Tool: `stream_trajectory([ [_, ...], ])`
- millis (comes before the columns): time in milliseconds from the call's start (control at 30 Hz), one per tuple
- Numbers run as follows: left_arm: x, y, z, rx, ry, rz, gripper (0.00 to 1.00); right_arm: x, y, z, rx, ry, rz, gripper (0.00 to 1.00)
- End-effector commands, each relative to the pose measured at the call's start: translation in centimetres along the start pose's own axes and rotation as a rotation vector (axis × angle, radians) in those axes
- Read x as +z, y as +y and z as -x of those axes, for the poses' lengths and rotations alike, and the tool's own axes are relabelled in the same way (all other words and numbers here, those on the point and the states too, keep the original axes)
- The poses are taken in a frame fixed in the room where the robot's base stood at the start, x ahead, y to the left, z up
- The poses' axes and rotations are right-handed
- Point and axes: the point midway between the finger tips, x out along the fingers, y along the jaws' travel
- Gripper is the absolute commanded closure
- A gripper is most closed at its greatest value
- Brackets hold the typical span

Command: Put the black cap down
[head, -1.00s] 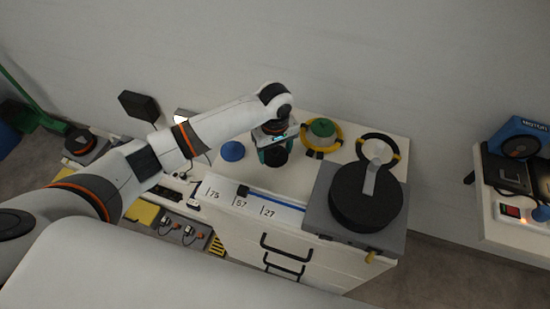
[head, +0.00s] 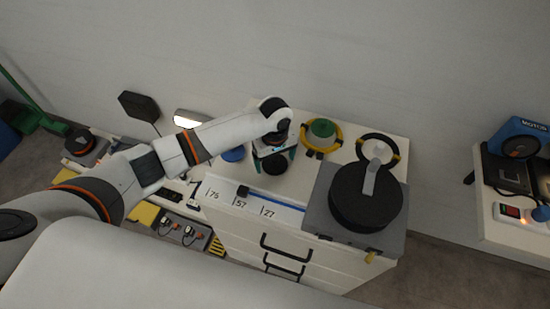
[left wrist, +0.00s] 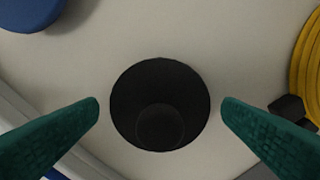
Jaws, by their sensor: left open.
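The black cap (head: 274,165) sits on the white top of the drawer cabinet (head: 222,174), below my left gripper (head: 275,157). In the left wrist view the round black cap (left wrist: 160,105) lies between the two green fingers of my left gripper (left wrist: 160,108), with a gap on each side. The fingers are spread open and hold nothing. My right gripper is not in view.
A blue cap (head: 233,154) is left of the black cap. A green cap (head: 322,128) in a yellow ring (head: 338,132) stands to the right. A grey device with a large black disc (head: 362,205) fills the cabinet's right side. A numbered strip (head: 222,193) runs along the front.

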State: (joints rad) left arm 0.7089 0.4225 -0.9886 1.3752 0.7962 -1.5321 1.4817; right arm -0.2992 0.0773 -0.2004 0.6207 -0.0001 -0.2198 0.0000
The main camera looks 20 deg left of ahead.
Motion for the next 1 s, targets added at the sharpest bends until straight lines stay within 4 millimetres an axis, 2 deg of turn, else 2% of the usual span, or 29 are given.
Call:
stream_trajectory([
  [167, 0.0, 0.0, 0.3, 0.0, -0.001, 0.0, 0.11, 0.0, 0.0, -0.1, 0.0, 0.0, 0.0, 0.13],
  [233, 0.0, 0.0, 1.0, -0.001, 0.0, 0.0, 0.11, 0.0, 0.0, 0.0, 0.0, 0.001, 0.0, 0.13],
  [700, 0.0, -0.1, 10.2, -0.003, -0.001, -0.001, 0.11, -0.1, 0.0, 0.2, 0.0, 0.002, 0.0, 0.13],
  [833, 0.0, -0.1, 11.7, -0.001, 0.0, 0.0, 0.11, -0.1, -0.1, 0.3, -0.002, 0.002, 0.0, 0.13],
  [1000, 0.0, 0.0, 12.4, 0.0, 0.001, 0.001, 0.11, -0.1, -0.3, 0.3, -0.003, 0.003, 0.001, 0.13],
])
